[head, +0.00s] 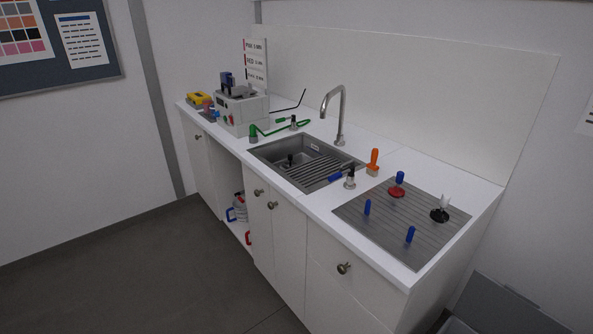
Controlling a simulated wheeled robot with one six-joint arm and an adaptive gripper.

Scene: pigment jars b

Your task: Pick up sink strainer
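The grey sink (262,153) is set into the white counter, with a slatted rack (325,172) over its right part. A small dark upright piece (290,160) stands in the open basin; it may be the sink strainer, but it is too small to tell. A small metal piece with a black top (350,180) stands on the counter at the sink's front right. My gripper is not in view.
A tall faucet (341,115) rises behind the sink. An orange-handled tool (373,162) stands right of it. A grey ribbed mat (440,240) holds several blue, red and black-based pieces. A grey machine (240,108) and green hose (270,131) are left. Floor in front is clear.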

